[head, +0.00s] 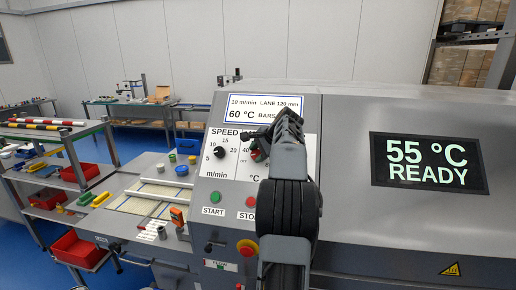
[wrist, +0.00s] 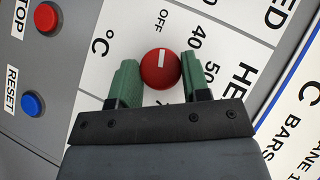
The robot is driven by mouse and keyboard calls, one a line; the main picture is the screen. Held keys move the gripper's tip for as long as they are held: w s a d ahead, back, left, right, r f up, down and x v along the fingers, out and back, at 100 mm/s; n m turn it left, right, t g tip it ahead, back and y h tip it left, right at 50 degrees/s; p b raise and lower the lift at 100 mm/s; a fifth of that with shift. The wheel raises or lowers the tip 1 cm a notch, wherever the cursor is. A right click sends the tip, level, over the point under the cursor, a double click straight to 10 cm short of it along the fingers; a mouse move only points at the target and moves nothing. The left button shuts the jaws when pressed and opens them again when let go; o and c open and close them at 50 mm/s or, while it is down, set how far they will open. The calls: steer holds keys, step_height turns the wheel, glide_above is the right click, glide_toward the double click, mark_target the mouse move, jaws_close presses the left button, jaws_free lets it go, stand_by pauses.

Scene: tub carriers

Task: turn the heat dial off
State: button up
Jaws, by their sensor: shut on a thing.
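The heat dial is a round red knob (wrist: 160,80) with a white pointer line, on a white scale plate in the wrist view. The line points up in that view, toward the printed word OFF; 40 and 50 are printed to the right. My gripper (wrist: 159,66) has its two green fingers on either side of the knob, shut on it. In the head view my gripper (head: 260,148) is at the panel front and hides most of the dial. The machine display (head: 428,163) reads 55 °C READY.
A black speed dial (head: 219,152) is left of the heat dial. Below are a green start button (head: 215,197), a red stop button (head: 250,201) and a red emergency knob (head: 246,249). A blue reset button (wrist: 32,103) shows in the wrist view.

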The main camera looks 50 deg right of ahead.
steer(key=shift+f+n+g, duration=0.1)
steer(key=shift+n+g, duration=0.2)
stand_by(0.4)
steer(key=o, duration=0.9)
steer(key=shift+o, duration=0.2)
steer(key=v, duration=1.4)
steer(key=shift+w+d, duration=0.1)
steer(key=shift+d, duration=0.05)
